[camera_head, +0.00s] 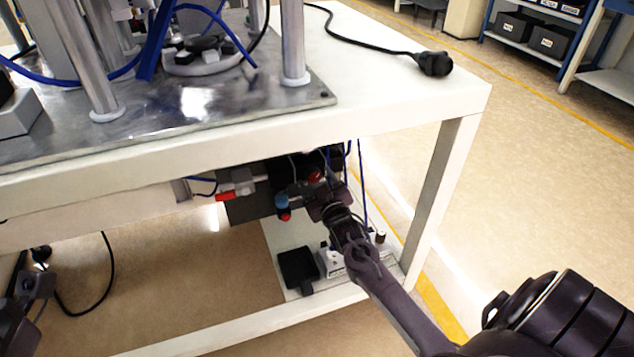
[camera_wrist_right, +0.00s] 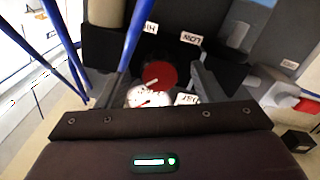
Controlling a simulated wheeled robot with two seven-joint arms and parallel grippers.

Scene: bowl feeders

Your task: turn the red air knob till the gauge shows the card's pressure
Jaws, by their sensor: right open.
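The red air knob (camera_wrist_right: 160,75) shows as a round red disc with a white mark in the right wrist view. The round white gauge (camera_wrist_right: 146,97) with a red pointer is just below it in that view, partly cut off by my gripper body; its reading is too small and blurred to tell. My right gripper (camera_wrist_right: 160,82) is open, with one finger on each side of the knob; I cannot tell whether they touch it. In the head view the right gripper (camera_head: 326,196) is under the table edge at the air unit. A dark part of my left arm (camera_head: 30,290) shows at the lower left.
Small white labels (camera_wrist_right: 191,38) sit around the knob. Blue hoses (camera_wrist_right: 134,35) pass close to the right gripper. The white table (camera_head: 400,95) overhangs the air unit, and its leg (camera_head: 440,190) stands to the right.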

